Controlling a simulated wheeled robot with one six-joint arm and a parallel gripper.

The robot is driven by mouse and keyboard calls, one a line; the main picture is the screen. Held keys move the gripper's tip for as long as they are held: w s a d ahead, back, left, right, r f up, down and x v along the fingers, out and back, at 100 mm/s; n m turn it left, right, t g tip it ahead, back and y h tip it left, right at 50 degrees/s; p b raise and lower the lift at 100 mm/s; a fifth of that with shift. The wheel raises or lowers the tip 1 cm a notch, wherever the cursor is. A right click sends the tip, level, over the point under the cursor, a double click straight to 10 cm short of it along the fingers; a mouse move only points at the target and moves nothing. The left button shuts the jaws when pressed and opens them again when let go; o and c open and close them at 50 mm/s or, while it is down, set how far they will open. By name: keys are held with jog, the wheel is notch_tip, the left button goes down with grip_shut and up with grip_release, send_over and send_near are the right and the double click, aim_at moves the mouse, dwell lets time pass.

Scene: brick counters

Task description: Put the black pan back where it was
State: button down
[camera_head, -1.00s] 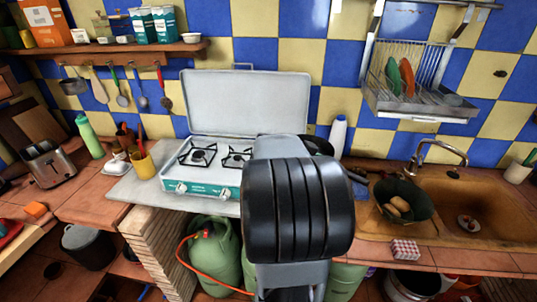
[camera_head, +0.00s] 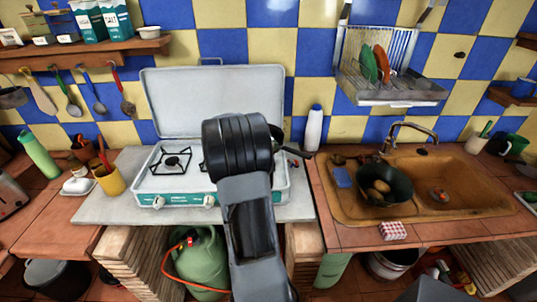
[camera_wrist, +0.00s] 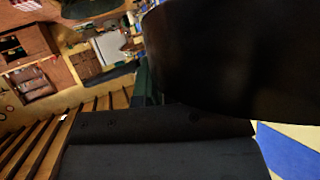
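A large, dark, curved surface, which looks like the black pan (camera_wrist: 225,60), fills the upper right of the wrist view, very close to the camera. In the head view my arm covers most of the stove's right side. A small black part (camera_head: 296,152) sticks out to the right of the arm there; I cannot tell whether it is pan or gripper. My gripper (camera_wrist: 148,84) shows as dark green-grey finger parts beside the pan's edge. Its fingertips are hidden, so its grip is unclear. The white two-burner stove (camera_head: 180,186) has its lid raised; its left burner is bare.
Right of the stove, a white bottle (camera_head: 314,130) stands by the wall. The sink (camera_head: 450,185) holds a dark bowl (camera_head: 385,184). A dish rack (camera_head: 400,95) hangs above. A yellow cup (camera_head: 109,180) stands left of the stove. A green gas cylinder (camera_head: 200,260) is underneath.

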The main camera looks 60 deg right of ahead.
jog(key=f, duration=0.1)
jog(key=w+d+f, duration=0.2)
jog(key=shift+w+d+f, duration=0.1)
jog(key=shift+w+f, duration=0.05)
jog(key=shift+f, duration=0.2)
jog(key=shift+d+f+p, duration=0.1)
jog(key=shift+f+p, duration=0.4)
jog(key=shift+f, duration=1.1)
jog(key=shift+f, duration=0.2)
jog(key=c, duration=1.8)
grip_release()
jog(key=shift+f, duration=0.15)
jog(key=o, duration=0.4)
jog(key=shift+o, duration=0.2)
